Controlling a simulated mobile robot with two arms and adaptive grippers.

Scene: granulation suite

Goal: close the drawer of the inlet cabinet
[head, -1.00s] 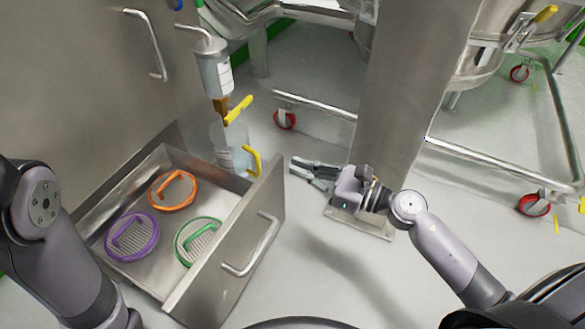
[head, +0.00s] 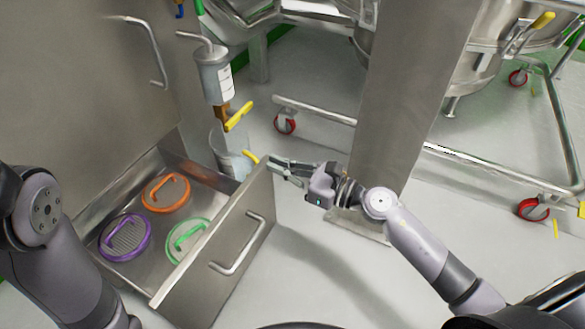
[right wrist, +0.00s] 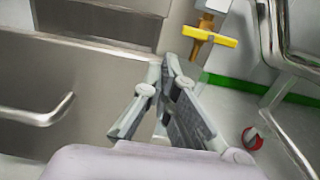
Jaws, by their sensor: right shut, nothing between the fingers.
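The inlet cabinet (head: 85,75) stands at the left in the head view. Its drawer (head: 222,250) is open, showing an orange, a purple and a green ring-shaped item inside. The drawer front has a metal bar handle (head: 238,246), and it also shows in the right wrist view (right wrist: 85,85). My right gripper (head: 270,164) is shut and empty at the far right end of the drawer front's top edge. I cannot tell whether it touches the front. My left arm shows at the left edge; its gripper is out of frame.
A dispenser with a yellow valve lever (head: 239,117) hangs above a clear container (head: 230,150) just behind the drawer. A steel column (head: 405,110) stands behind my right arm. A wheeled frame with red casters (head: 285,123) is beyond.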

